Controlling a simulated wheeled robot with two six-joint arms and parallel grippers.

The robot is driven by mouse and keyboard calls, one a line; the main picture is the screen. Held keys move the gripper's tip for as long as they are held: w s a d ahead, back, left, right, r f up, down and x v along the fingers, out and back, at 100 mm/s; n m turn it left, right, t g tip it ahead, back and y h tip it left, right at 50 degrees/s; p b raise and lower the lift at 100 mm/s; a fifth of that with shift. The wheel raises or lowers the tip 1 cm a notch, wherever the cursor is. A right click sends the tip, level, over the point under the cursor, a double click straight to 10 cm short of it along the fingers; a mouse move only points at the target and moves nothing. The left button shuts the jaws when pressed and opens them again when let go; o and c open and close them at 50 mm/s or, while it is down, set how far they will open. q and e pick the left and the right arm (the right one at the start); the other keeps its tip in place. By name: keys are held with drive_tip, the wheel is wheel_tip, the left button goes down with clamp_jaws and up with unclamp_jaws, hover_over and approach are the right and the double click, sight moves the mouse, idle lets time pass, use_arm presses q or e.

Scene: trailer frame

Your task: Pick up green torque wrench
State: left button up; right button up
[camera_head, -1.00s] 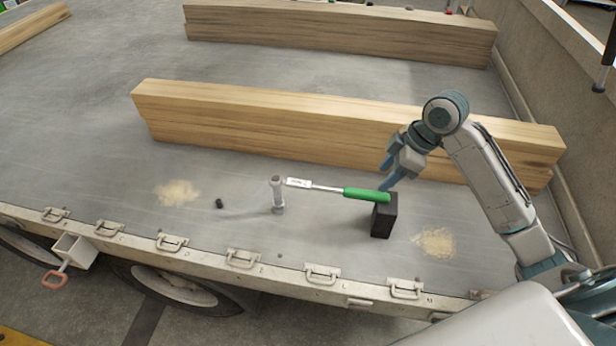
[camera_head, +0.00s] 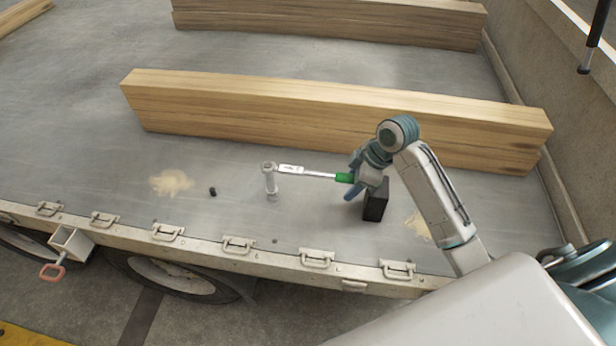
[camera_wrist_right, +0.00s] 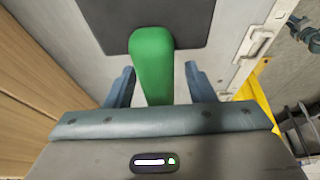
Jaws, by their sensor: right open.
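The green torque wrench (camera_head: 318,174) lies across a silver upright post (camera_head: 271,182) at its head end and a black block (camera_head: 375,203) at its handle end. Its green handle is partly hidden by my right gripper (camera_head: 351,178) in the head view. In the right wrist view the green handle (camera_wrist_right: 153,65) runs between the two blue fingers of my open right gripper (camera_wrist_right: 158,85), with gaps on both sides. The black block also shows behind the handle (camera_wrist_right: 105,22). My left gripper is not in view.
A long wooden beam (camera_head: 250,110) lies behind the wrench, close to my right arm. A small black piece (camera_head: 213,191) and a sawdust patch (camera_head: 170,182) are to the left. The flatbed's edge with latches (camera_head: 238,245) runs along the front. The bed left of the post is mostly clear.

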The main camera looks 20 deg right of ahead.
clamp_jaws()
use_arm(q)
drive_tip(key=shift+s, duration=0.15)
use_arm(e)
drive_tip(key=shift+w+r, duration=0.1)
drive_tip(key=shift+r, duration=0.1)
